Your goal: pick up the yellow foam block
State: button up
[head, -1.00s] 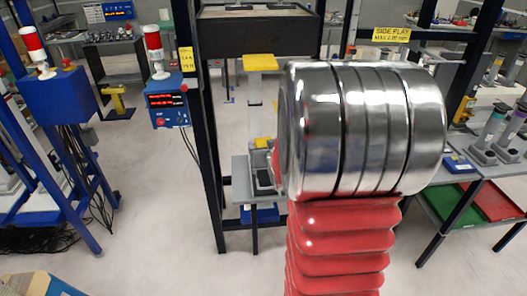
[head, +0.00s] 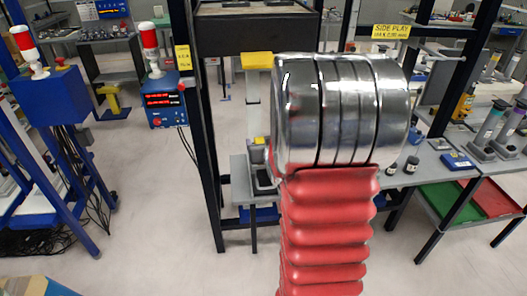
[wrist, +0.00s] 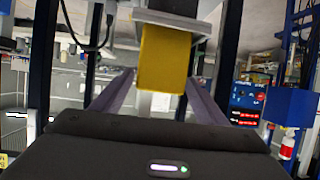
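A yellow block (wrist: 164,58) is large near the top middle of the wrist view, against a grey support. That view appears upside down. My gripper (wrist: 160,78) is open there, one finger at each side of the block's lower end, with a gap and no visible grip. In the head view, a small yellow piece (head: 259,141) above a grey stand seems to be the same block, partly hidden. My silver and red arm covers the area right of it, and my gripper's fingers cannot be made out there.
A yellow cap (head: 257,60) tops a pale column inside a dark frame (head: 207,150). The grey stand (head: 240,175) is below. A blue box with red digits (head: 160,102) is at left. A bench with green and red trays (head: 490,197) is at right. Open floor lies in front.

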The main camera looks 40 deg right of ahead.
jog(key=c, duration=1)
jog(key=shift+r, duration=0.15)
jog(key=shift+c, duration=0.2)
notch_tip(320, 180, up, 10)
jog(key=shift+f, duration=0.15)
dwell(0.4)
